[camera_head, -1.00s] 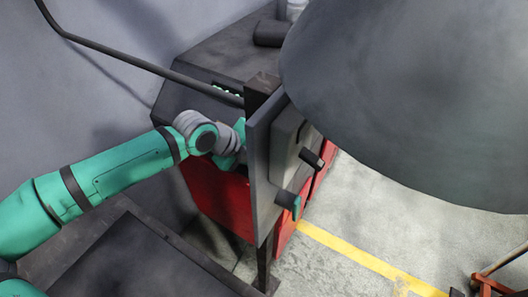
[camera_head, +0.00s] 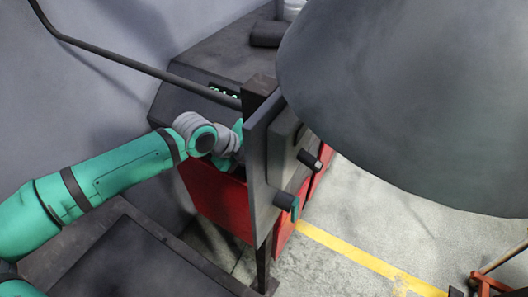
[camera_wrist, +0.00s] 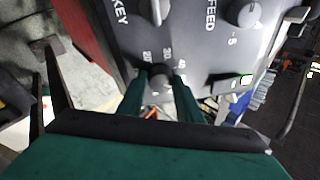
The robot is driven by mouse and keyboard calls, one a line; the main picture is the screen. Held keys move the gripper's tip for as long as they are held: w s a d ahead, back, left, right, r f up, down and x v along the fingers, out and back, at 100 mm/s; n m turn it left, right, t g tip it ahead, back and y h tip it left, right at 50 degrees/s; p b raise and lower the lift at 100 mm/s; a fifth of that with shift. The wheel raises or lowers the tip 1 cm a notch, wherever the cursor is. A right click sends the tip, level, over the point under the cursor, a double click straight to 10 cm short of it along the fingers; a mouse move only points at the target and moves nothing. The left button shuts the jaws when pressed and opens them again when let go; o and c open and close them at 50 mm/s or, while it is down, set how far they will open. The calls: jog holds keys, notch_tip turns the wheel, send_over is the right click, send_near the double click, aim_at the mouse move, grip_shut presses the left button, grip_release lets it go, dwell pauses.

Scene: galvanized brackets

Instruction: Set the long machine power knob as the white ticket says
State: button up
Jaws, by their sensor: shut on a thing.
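In the wrist view my gripper (camera_wrist: 160,88) has its two dark green fingers closed on either side of a small dark knob (camera_wrist: 158,82) on a grey control panel (camera_wrist: 205,60). Numbers, partly hidden and hard to read, ring this knob; one looks like 30. I cannot read its pointer. Another knob (camera_wrist: 243,12) sits at upper right by the word FEED, and the word KEY is at upper left. In the head view my wrist reaches behind an upright grey plate (camera_head: 258,170), so my fingers and the knob are hidden. I cannot make out a white ticket.
The red and grey machine (camera_head: 215,200) stands against the wall. A large dark rounded shape (camera_head: 400,100) blocks the upper right of the head view. A dark bar (camera_head: 140,65) crosses above my arm.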

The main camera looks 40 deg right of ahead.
jog(key=shift+s+a+r, duration=0.1)
jog(key=shift+m, duration=0.3)
jog(key=m+y, duration=0.1)
jog(key=m, duration=0.2)
jog(key=shift+s, duration=0.1)
jog(key=m, duration=0.3)
jog(key=shift+w+y, duration=0.25)
jog(key=shift+y, duration=0.15)
jog(key=shift+s+d+m, duration=0.2)
jog(key=shift+d+m, duration=0.05)
jog(key=shift+m, duration=0.15)
jog(key=shift+w, duration=0.1)
jog(key=shift+a, duration=0.25)
jog(key=o, duration=0.7)
jog(key=shift+m, duration=0.3)
jog(key=shift+o, duration=0.2)
